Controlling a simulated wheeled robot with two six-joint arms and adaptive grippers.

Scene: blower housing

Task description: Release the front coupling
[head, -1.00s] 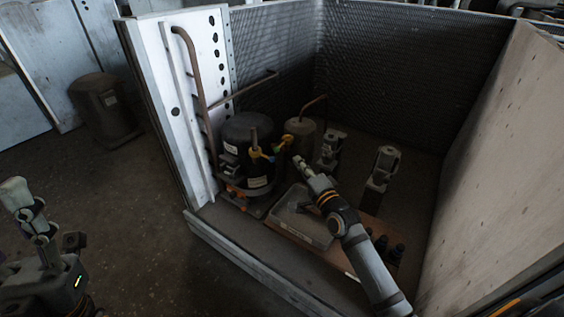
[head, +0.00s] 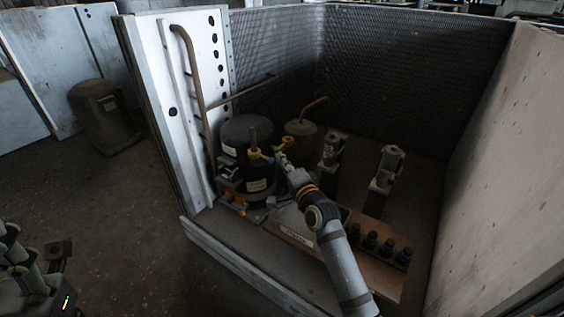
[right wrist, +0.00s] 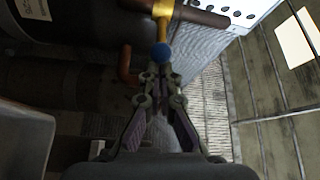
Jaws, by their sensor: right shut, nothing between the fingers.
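Two yellow couplings show at the black compressor (head: 235,135) in the head view, a left one (head: 254,155) and a right one (head: 288,142). I cannot tell which is the front one. In the right wrist view a blue round knob (right wrist: 162,52) sits at the end of a yellow fitting (right wrist: 163,14). My right gripper (head: 281,157) is shut and empty beside the couplings. Its fingertips (right wrist: 160,74) point at the blue knob, just short of it or touching; I cannot tell which. My left gripper (head: 12,245) is cut by the left edge.
A labelled grey tray (head: 296,237) lies below my right arm. A wooden board (head: 365,268) holds several black pegs (head: 387,246). Two grey clamp-like devices (head: 333,148) (head: 386,168) stand behind. A copper pipe (head: 192,75) rises at left, and panels (head: 500,150) enclose the space.

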